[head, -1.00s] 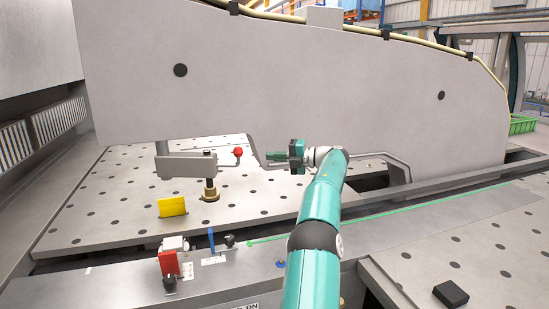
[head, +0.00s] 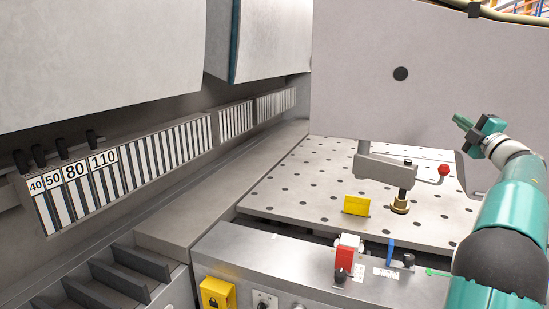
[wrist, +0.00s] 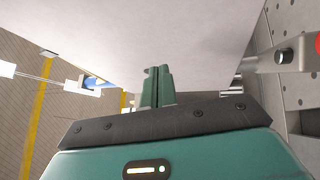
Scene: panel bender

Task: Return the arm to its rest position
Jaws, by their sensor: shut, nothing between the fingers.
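My gripper (head: 464,122) is at the right of the head view, at the end of my teal arm, in front of the large grey machine frame (head: 430,60). Its fingers are together and empty. In the wrist view the shut green fingers (wrist: 157,87) point toward the pale frame surface (wrist: 180,40). A grey clamp arm with a red ball handle (head: 443,170) stands on the perforated table, left of and below my gripper. The clamp also shows at the right of the wrist view (wrist: 285,57). My gripper is apart from it.
The perforated table (head: 290,195) carries a yellow block (head: 356,205). A red switch cover (head: 344,258) and a blue lever (head: 390,250) stand on the front ledge. A rack of numbered tool segments (head: 150,155) runs along the left. A yellow lock box (head: 216,293) is at the bottom.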

